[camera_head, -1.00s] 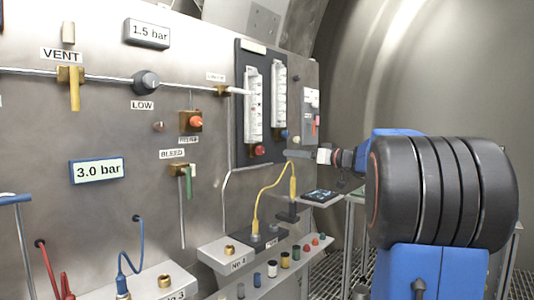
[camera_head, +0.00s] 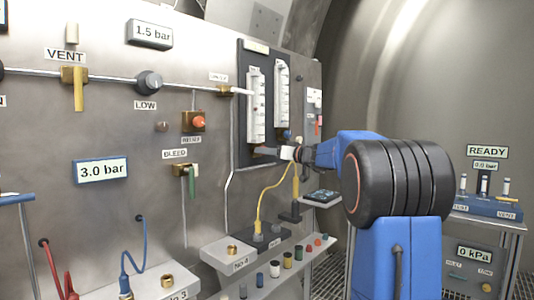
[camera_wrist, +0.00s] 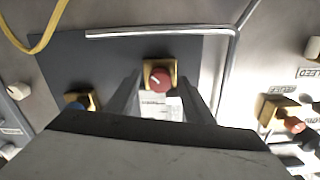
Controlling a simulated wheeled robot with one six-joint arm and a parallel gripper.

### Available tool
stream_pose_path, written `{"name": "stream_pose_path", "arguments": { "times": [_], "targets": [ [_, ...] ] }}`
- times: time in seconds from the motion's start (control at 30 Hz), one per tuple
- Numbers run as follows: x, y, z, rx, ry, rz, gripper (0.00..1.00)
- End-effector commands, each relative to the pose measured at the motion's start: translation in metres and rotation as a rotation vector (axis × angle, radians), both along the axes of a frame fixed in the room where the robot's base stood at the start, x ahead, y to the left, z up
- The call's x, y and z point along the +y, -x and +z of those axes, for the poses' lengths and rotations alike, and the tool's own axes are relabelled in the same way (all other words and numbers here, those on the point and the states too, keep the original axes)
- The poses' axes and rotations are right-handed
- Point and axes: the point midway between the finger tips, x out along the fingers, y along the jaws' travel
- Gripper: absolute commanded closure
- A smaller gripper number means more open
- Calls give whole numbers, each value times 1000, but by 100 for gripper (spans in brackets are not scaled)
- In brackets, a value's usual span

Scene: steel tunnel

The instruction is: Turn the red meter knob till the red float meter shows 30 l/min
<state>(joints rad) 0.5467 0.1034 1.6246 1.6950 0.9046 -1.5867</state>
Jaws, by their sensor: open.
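The red meter knob (camera_wrist: 158,79) sits on a brass square block in the wrist view. My gripper (camera_wrist: 160,88) is open, with one finger on each side of the knob in that view; I cannot tell whether they touch it. In the head view my gripper (camera_head: 268,152) is at the foot of the meter board and hides the knob. The float meter (camera_head: 256,105) above that spot is a clear upright tube with a white scale. Its float and reading are too small to tell.
A second float meter (camera_head: 282,95) stands to the right, with a blue knob (camera_head: 287,134) below; this knob (camera_wrist: 82,103) is partly hidden in the wrist view. A yellow hose (camera_head: 268,192) hangs below the board. An orange-red knob (camera_wrist: 294,124) is off to the right.

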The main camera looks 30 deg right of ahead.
Motion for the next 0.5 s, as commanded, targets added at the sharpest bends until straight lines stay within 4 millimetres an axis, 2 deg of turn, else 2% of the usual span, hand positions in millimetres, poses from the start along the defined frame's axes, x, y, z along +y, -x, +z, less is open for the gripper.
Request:
{"name": "stream_pose_path", "arguments": {
  "times": [0.37, 0.5],
  "targets": [
    [2, -4, 0, -1, 0, 0, 52],
    [1, -4, 0, -1, 0, 0, 86]
  ]
}}
